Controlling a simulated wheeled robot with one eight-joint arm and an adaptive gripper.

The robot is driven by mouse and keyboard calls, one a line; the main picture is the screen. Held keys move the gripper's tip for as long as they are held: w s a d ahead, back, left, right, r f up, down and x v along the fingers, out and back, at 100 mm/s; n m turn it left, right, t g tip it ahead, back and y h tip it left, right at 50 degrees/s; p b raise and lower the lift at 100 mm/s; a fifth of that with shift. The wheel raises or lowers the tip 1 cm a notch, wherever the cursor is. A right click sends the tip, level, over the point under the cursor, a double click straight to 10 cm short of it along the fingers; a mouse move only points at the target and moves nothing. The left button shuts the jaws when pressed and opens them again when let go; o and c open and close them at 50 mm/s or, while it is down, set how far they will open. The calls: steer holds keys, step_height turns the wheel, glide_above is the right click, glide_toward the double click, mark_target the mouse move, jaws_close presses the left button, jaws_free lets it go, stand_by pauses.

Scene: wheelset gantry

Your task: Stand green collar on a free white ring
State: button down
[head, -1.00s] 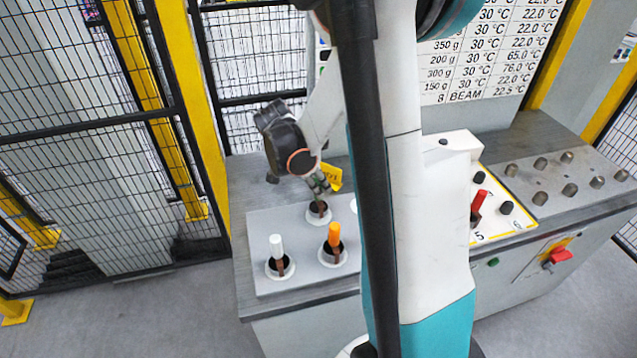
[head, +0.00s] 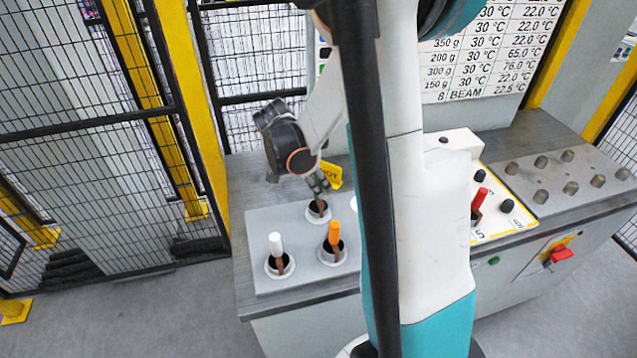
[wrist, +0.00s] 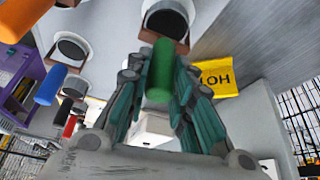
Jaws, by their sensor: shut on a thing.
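My gripper (head: 318,183) is over the rear-left white ring (head: 318,214) on the grey plate. In the wrist view, my gripper (wrist: 160,85) is shut on the green collar (wrist: 160,70), a green cylinder between its teal finger pads. A brown part shows at the collar's far end, in front of the dark opening of the white ring (wrist: 167,8). The collar lines up with that ring; I cannot tell whether it rests in it. In the head view the fingers mostly hide the collar.
A white piece (head: 276,244) and an orange piece (head: 334,233) stand in the front rings. A blue piece (wrist: 50,85) shows in the wrist view. A yellow HOT sign (head: 331,174) stands close behind my gripper. A red-handled piece (head: 479,199) stands on the right panel.

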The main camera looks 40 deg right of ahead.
steer(key=shift+f+b, duration=0.5)
steer(key=shift+f, duration=0.15)
steer(key=c, duration=1.3)
jaws_free()
steer(key=v, duration=1.2)
